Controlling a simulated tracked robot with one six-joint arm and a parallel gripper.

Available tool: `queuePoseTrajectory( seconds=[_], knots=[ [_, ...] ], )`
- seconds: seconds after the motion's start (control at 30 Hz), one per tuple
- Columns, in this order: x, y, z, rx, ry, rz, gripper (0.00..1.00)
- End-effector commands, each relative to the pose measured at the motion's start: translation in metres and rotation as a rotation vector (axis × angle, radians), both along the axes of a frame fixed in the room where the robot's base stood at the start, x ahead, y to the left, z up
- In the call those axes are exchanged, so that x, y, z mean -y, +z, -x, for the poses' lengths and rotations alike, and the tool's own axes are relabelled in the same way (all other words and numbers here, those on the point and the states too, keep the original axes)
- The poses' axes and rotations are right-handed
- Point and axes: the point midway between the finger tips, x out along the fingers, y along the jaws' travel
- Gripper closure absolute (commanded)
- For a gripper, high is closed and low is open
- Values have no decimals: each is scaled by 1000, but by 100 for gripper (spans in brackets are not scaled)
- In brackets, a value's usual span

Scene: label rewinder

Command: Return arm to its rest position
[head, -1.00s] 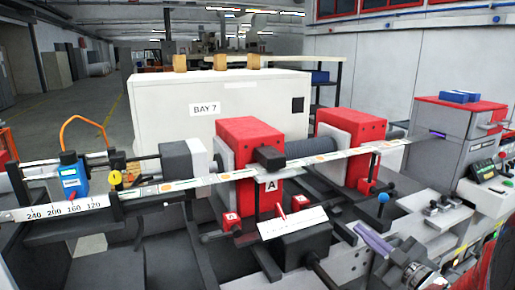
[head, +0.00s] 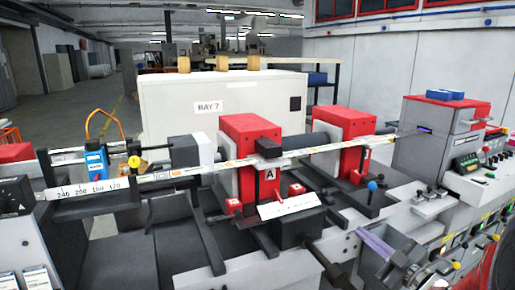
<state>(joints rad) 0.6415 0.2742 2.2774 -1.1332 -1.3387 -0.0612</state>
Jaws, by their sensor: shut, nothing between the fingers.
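My gripper is not in view in the head view. The label rewinder fills the middle and right of the picture. It has two red blocks, one near the centre (head: 250,136) and one to its right (head: 345,128), with a dark roller between them. A pale label web (head: 325,147) runs along the machine to a grey unit with a red top (head: 430,135) on the right. A white ruler bar (head: 90,188) with black numbers lies at the left.
A white cabinet marked BAY 7 (head: 180,112) stands behind the machine. A blue device (head: 95,163) and a yellow knob (head: 134,162) sit on the left rail. A purple bar (head: 375,246) lies at the lower right. Open floor (head: 60,120) shows at the back left.

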Motion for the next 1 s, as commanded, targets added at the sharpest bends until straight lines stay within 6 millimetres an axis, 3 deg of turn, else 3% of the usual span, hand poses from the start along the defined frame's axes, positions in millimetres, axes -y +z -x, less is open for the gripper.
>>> queuePoseTrajectory(
  seconds=[0.37, 0.6, 0.8, 1.0],
  knots=[
    [27, -34, -11, -129, -123, 27, 100],
    [62, -70, -12, -273, -277, 36, 100],
    [102, -98, 2, -438, -471, 39, 100],
    [126, -112, 27, -590, -643, 25, 100]
  ],
)
